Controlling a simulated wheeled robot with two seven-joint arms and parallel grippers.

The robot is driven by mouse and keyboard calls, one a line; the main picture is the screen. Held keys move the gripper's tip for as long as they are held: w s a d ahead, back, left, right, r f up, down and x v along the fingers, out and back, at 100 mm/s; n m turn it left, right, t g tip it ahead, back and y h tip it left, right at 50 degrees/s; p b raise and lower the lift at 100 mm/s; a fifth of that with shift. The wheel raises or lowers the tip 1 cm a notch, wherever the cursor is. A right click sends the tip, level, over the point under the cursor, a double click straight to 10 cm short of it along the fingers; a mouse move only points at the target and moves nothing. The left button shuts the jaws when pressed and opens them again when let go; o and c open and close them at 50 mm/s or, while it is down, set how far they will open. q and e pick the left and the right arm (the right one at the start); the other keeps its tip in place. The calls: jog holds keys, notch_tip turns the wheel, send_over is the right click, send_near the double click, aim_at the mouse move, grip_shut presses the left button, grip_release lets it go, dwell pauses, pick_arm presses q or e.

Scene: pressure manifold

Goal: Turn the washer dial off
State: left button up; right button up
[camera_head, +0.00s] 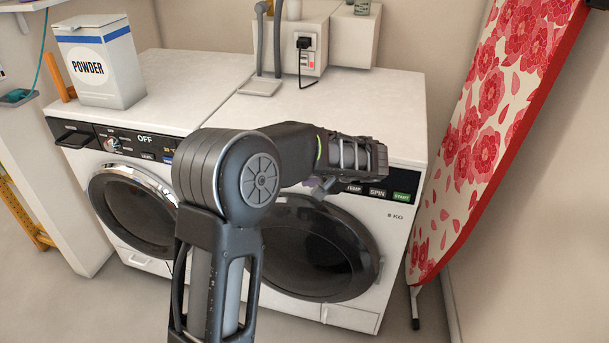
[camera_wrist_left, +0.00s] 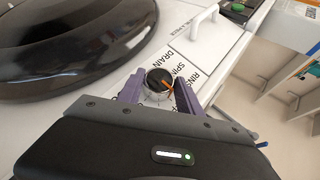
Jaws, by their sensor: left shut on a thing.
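The right-hand front-loading machine (camera_head: 393,222) has a dark round door and a panel marked TEMP, SPIN and START. Its dial is hidden behind my arm in the head view. In the left wrist view, a round dial (camera_wrist_left: 156,80) with a black top and an orange pointer sits by the labels DRAIN, SPIN and RINSE. The pointer slants toward the picture's lower right. My left gripper (camera_wrist_left: 159,92) has its purple fingers shut on either side of the dial. In the head view, a bit of this gripper (camera_head: 322,184) shows at the panel. My right gripper is in neither view.
A second machine (camera_head: 195,72) stands on the left, with its own dial (camera_head: 112,144) and an OFF label. A POWDER box (camera_head: 104,62) sits on top of it. A floral ironing board (camera_head: 490,130) leans close on the right. A socket box (camera_head: 306,50) is behind.

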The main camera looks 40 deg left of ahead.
pick_arm(q)
jog(key=o, duration=1.4)
jog(key=shift+c, duration=0.2)
jog(key=v, duration=0.7)
jog(key=shift+d+r, duration=0.25)
jog(key=shift+d, duration=0.05)
